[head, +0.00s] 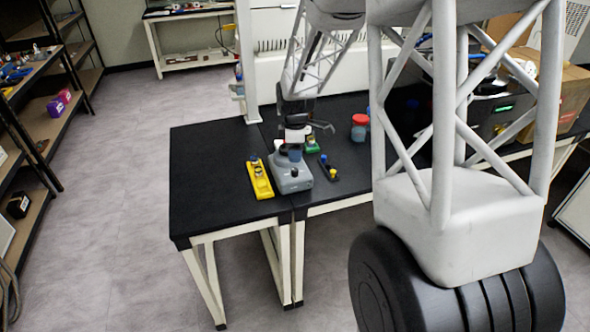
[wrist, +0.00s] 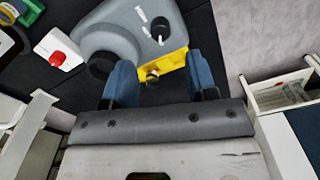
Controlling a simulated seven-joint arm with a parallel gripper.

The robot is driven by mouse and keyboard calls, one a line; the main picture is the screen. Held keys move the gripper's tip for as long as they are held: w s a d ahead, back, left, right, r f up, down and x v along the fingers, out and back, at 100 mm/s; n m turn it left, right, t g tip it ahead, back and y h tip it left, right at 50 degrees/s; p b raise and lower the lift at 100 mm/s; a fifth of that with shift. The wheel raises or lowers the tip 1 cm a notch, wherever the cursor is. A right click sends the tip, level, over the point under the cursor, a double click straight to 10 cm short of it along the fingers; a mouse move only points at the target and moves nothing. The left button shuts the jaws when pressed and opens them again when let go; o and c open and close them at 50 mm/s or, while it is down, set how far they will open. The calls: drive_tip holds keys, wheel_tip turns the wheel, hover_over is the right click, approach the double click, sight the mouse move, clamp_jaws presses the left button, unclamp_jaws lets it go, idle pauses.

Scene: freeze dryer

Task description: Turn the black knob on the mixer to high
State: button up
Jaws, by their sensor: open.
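The mixer (head: 291,176) is a grey machine on the black table; in the wrist view its grey body (wrist: 122,22) fills the top middle. Its small black knob (wrist: 160,26) shows there beside white markings; I cannot read its setting. A round black part (wrist: 103,66) sits at the mixer's other end, close to one finger. My gripper (wrist: 162,70) is open with two blue fingers apart and nothing clearly held between them. The knob lies beyond the fingertips, apart from them. In the head view my gripper (head: 294,152) is over the mixer and hides part of its top.
A yellow rack (head: 258,177) lies left of the mixer; it also shows beyond my fingers (wrist: 174,62). A dark rack (head: 329,170) with a yellow top, a green item (head: 312,145) and a red-lidded jar (head: 360,126) stand right. The table's left part is bare.

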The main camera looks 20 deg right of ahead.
sight(295, 169)
drive_tip(key=shift+f, duration=3.85)
drive_tip(key=c, duration=0.9)
